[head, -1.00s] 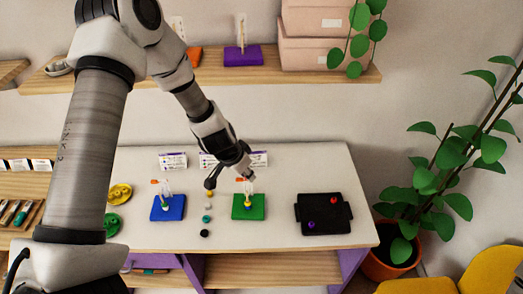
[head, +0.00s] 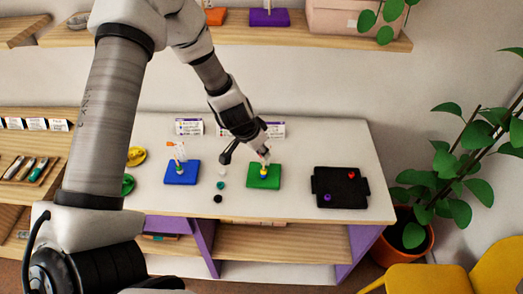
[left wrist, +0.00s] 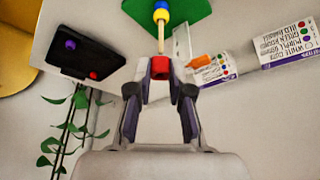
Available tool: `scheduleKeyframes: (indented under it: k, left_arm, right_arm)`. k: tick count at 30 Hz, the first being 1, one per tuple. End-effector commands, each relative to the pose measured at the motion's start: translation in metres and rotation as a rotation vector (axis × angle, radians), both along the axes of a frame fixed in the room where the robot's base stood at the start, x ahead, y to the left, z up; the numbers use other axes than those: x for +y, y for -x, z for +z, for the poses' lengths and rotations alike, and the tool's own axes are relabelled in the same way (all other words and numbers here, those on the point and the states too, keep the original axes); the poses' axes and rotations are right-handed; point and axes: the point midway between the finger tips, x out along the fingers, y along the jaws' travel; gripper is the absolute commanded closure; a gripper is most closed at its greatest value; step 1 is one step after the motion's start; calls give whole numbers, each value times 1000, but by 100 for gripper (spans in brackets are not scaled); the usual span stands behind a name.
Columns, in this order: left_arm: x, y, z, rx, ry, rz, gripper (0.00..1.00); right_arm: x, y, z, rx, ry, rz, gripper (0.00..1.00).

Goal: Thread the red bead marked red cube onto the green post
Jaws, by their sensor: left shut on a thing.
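My left gripper (left wrist: 160,75) is shut on a red bead (left wrist: 160,66). The green board (left wrist: 185,10) carries an upright wooden post (left wrist: 161,38) with a blue bead (left wrist: 162,5) and a yellow bead (left wrist: 161,15) low on it. The held bead is in line with the post, at its free end; I cannot tell whether the tip is inside the bead. In the head view my left gripper (head: 264,156) is above the green board (head: 271,182), and the held bead is hard to make out there. My right gripper is not in view.
A blue board (head: 186,178) with a post stands left of the green one. Loose beads, including a teal one (head: 221,184) and a black one (head: 217,199), lie between them. A black tray (head: 338,188) at right holds a red and a purple bead. Cards stand behind.

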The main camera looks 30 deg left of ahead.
Motion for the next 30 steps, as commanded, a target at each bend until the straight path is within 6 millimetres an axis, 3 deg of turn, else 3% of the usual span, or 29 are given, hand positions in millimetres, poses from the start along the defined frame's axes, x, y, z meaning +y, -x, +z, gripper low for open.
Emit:
scheduleKeyframes:
  k: [30]
  left_arm:
    - [0, 2, 0, 0, 0, 0, 89]
  right_arm:
    - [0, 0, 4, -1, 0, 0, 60]
